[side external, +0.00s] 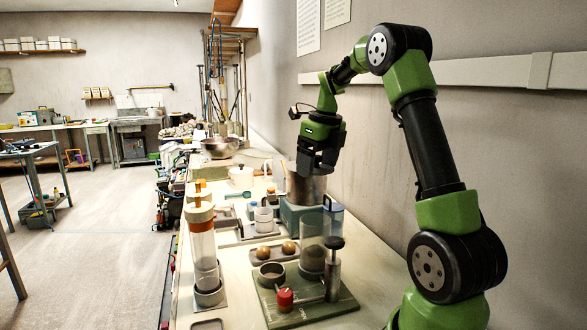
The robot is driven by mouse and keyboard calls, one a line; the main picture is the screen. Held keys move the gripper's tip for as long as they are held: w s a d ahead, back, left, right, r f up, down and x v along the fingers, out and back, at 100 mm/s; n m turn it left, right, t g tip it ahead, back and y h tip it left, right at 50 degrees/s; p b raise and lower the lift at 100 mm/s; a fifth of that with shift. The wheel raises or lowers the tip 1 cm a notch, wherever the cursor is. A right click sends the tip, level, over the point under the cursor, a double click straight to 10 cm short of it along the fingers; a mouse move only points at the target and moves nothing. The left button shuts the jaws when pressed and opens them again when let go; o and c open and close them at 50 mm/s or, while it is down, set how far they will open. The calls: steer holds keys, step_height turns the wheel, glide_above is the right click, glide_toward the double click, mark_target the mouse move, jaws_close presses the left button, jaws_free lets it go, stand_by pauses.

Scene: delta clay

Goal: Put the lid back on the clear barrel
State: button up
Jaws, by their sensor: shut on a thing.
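A clear barrel (313,236) stands upright on a green board (335,307) at the front right of the bench. Its top looks open, with no lid visible on it. My gripper (318,168) hangs pointing down, above and behind the barrel as seen here, apart from it. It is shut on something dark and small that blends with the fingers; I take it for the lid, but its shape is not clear. A second, taller clear tube (202,262) with an orange and white collar (200,217) stands at the left front.
A grey metal pot (300,188) stands behind the barrel, just below my gripper in the picture. A black-knobbed metal post (334,270) and a red knob (285,299) are on the green board. A tray (274,252) with round brown things lies left of the barrel.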

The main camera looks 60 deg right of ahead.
step_height(320, 180, down, 11)
steer(key=shift+f, duration=0.2)
stand_by(0.7)
steer(key=shift+f, duration=0.15)
stand_by(1.9)
steer(key=o, duration=0.8)
step_height(320, 180, up, 7)
stand_by(0.8)
steer(key=shift+c, duration=0.5)
